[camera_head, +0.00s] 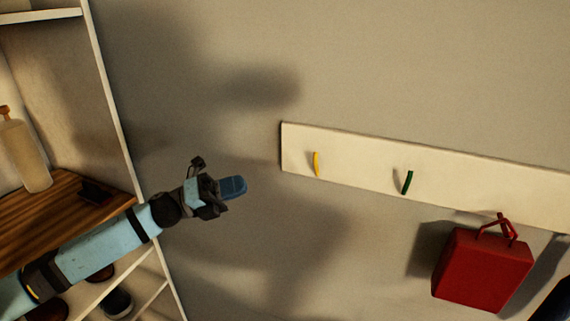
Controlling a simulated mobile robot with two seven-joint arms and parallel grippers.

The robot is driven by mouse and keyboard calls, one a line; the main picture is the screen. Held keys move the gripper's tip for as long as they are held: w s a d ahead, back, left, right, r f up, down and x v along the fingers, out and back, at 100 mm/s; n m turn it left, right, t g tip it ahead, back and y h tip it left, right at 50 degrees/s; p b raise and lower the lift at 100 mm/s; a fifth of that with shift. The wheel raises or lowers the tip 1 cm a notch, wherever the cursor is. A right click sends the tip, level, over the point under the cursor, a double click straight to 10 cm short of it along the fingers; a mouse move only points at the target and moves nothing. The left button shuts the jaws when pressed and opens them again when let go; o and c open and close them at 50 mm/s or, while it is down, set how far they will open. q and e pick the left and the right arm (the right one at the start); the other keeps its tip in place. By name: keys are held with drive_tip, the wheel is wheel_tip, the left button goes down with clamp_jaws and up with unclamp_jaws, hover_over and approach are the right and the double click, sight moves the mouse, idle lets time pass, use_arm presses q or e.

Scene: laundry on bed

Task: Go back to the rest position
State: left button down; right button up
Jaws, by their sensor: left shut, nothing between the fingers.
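My left gripper (233,187) is raised in front of the grey wall, left of the white hook rail. Its blue fingers are shut with nothing between them. My left arm comes in from the lower left, passing in front of the shelf unit. The gripper touches neither the rail nor any hook. My right gripper is not in the head view.
A white hook rail (350,165) carries a yellow hook (316,164) and a green hook (407,182), both bare. A red bag (484,270) hangs at the right. A shelf unit (108,88) with a bottle (24,158) and shoes (117,302) stands left, close to my arm.

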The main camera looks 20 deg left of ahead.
use_arm(q)
drive_tip(key=s+d+f+n+t+y+p, duration=0.25)
drive_tip(key=f+n+y, duration=0.35)
drive_tip(key=f+n, duration=0.4)
drive_tip(key=s+d+f+n+t+y+p, duration=0.25)
drive_tip(key=s+f+n+t+y, duration=0.2)
drive_tip(key=f+n, duration=0.55)
drive_tip(key=s+d+f+n+g+y+p, duration=0.1)
drive_tip(key=s+d+f+n+g+y, duration=0.1)
drive_tip(key=s+f+n, duration=0.3)
drive_tip(key=s+d+f+n+g+y+p, duration=0.1)
drive_tip(key=s+d+f+n+g+y, duration=0.1)
drive_tip(key=s+f+n, duration=0.4)
drive_tip(key=s+n+g+y, duration=0.1)
drive_tip(key=s+n+g, duration=0.1)
drive_tip(key=s, duration=0.2)
drive_tip(key=shift+s+f+y, duration=0.15)
drive_tip(key=shift+f+y, duration=0.1)
drive_tip(key=shift+y, duration=0.1)
drive_tip(key=shift+d, duration=0.1)
